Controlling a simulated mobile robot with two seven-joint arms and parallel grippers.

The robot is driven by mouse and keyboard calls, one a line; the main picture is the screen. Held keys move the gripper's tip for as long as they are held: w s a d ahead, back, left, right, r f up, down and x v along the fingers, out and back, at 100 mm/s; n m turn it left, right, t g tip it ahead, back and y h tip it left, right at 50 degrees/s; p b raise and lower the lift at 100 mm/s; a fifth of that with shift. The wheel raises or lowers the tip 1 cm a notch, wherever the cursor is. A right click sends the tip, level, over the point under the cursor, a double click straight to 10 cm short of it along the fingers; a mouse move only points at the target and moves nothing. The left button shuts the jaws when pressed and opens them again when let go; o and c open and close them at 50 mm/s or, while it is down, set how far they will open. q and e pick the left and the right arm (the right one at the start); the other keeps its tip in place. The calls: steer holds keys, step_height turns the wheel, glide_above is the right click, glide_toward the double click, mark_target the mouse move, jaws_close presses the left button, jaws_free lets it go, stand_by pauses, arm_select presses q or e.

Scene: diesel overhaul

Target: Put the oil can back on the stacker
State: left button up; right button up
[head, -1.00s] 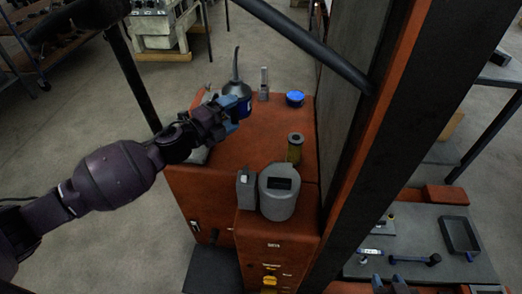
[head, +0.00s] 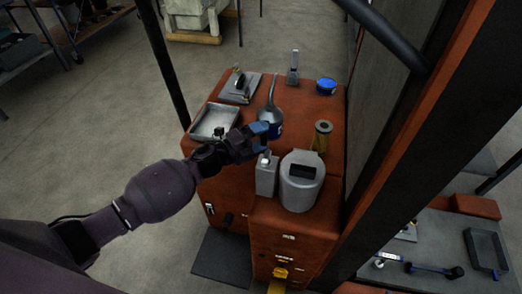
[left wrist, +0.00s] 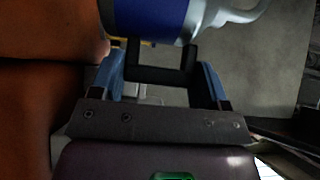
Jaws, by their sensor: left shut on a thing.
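The oil can (head: 271,115), grey with a long thin spout and a blue band, is upright over the red-orange top of the stacker (head: 233,175). My left gripper (head: 262,138) is shut on the oil can from its near side. In the left wrist view the can's blue band and grey body (left wrist: 150,18) fill the top, and a dark bar lies between the blue fingers (left wrist: 160,78). The can's base is partly hidden by the gripper, so I cannot tell if it touches the top. My right gripper is not in view.
On the stacker are a grey tray (head: 214,121), a flat grey plate (head: 240,88), a blue-lidded tin (head: 326,86), a yellowish filter (head: 321,137), a small grey canister (head: 267,176) and a large grey canister (head: 301,180). A dark post (head: 425,150) rises at the right.

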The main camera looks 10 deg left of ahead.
arm_select(q)
step_height(320, 180, down, 5)
steer(key=shift+f+b, duration=0.1)
steer(key=shift+b, duration=0.65)
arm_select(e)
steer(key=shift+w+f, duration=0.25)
arm_select(q)
steer(key=o, duration=1)
steer(key=shift+f, duration=0.15)
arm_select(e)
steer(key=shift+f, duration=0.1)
arm_select(q)
steer(key=v, duration=1.2)
steer(key=shift+r, duration=0.25)
